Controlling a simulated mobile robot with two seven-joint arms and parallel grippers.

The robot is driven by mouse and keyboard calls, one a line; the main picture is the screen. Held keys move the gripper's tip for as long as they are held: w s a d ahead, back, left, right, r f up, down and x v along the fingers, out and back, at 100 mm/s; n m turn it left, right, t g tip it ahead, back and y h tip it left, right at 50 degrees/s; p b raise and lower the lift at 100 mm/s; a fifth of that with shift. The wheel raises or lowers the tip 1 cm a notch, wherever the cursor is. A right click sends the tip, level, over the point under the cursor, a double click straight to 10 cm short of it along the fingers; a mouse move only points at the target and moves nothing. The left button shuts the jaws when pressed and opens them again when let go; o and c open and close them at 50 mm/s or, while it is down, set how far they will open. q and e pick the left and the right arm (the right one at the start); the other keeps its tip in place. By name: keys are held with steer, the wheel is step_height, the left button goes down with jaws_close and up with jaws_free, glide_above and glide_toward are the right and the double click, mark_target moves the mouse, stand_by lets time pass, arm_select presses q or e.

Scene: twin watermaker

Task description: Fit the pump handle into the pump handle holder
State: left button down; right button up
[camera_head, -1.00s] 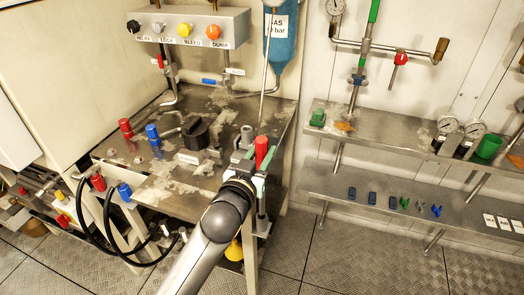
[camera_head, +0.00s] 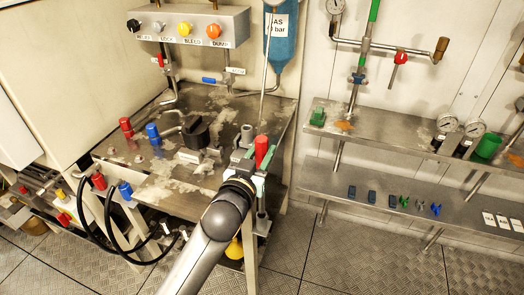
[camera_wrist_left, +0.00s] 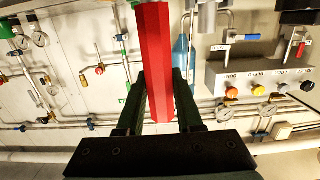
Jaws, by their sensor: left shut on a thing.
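The red pump handle (camera_head: 262,150) stands roughly upright at the right front corner of the metal bench. My left gripper (camera_head: 250,167) is shut on it. In the left wrist view the red handle (camera_wrist_left: 155,55) rises between the two dark fingers of my left gripper (camera_wrist_left: 158,105). My right gripper is not in view.
The bench (camera_head: 225,112) bears a black fitting (camera_head: 196,132) and red and blue valve caps (camera_head: 126,126). A control box with coloured knobs (camera_head: 190,26) and a blue gas bottle (camera_head: 282,45) are behind. Wall shelves (camera_head: 385,135) are at right. Black hoses (camera_head: 108,235) hang at the left front.

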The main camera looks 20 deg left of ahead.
arm_select(q)
steer(key=shift+f+b, duration=2.4)
steer(key=shift+f, duration=1.1)
steer(key=c, duration=0.8)
jaws_free()
steer(key=o, duration=0.3)
steer(key=shift+f, duration=0.1)
